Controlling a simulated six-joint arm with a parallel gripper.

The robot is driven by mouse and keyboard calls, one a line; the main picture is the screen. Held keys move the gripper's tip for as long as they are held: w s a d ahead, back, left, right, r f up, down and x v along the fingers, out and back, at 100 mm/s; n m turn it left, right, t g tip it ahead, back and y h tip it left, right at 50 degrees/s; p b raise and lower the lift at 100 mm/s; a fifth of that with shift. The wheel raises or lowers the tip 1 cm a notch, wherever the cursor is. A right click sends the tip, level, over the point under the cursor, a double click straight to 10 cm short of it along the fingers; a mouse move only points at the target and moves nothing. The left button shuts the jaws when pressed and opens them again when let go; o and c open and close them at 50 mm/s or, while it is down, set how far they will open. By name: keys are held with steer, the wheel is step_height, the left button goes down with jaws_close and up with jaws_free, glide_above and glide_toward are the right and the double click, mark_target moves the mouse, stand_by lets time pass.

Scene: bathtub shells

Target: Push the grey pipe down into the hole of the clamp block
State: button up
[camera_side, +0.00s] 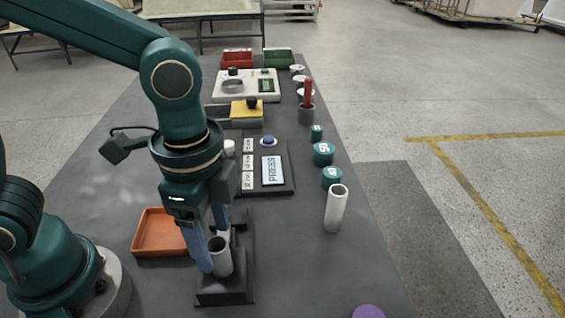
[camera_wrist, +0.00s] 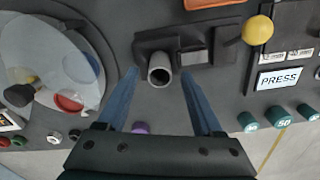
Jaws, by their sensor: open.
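The grey pipe (camera_side: 221,259) stands upright, open end up, at the near end of the black clamp block (camera_side: 238,293). I cannot tell how deep it sits in the hole. In the wrist view my gripper (camera_wrist: 159,75) shows gaps between both fingers and the pipe. The lower pipe end is partly hidden.
A yellow ball knob (camera_wrist: 258,29) sits by the block's far end. An orange tray (camera_side: 158,234) is left of the block. A white tube (camera_side: 336,208) and teal weights (camera_side: 323,154) stand at right. A panel marked PRESS (camera_side: 271,170) lies beyond.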

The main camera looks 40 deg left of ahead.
step_height(320, 180, up, 8)
steer(key=s+a+f+n+t, duration=0.1)
steer(key=a+n+t, duration=0.4)
steer(key=a+n, duration=0.4)
steer(key=n, duration=0.3)
steer(key=shift+s+a+f+t, duration=0.25)
steer(key=shift+a+f+t, duration=0.05)
steer(key=shift+a+f, duration=0.05)
